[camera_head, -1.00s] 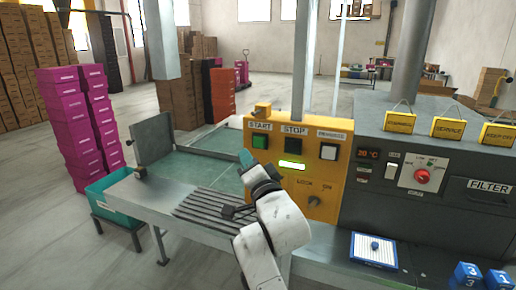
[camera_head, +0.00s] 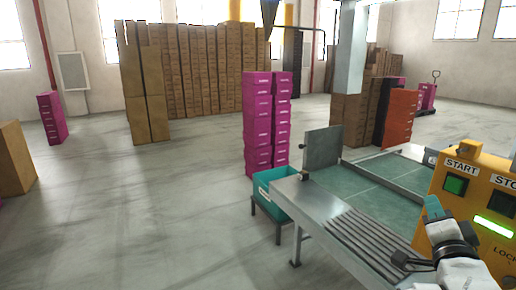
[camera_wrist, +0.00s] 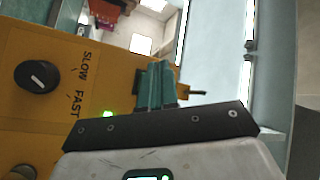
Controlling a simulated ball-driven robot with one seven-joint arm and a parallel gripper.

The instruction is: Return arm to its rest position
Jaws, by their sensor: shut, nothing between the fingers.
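My gripper (camera_head: 434,210) is at the lower right of the head view, in front of the yellow control panel (camera_head: 428,232). Its teal fingers are together and hold nothing. In the wrist view the closed fingers (camera_wrist: 157,84) point up the picture, beside the orange-yellow panel (camera_wrist: 58,119). My white arm (camera_head: 462,272) comes up from the bottom edge at the right. I cannot tell whether the fingers touch the panel. The green START button (camera_head: 455,185) is just right of the fingertips. The wrist view shows a black SLOW/FAST dial (camera_wrist: 37,77).
The line's metal table (camera_head: 310,212), with a ribbed strip (camera_head: 375,250), runs left of the panel. A teal bin (camera_head: 270,190) stands at its left end, before stacked magenta boxes (camera_head: 257,125). Brown cartons (camera_head: 190,70) line the back.

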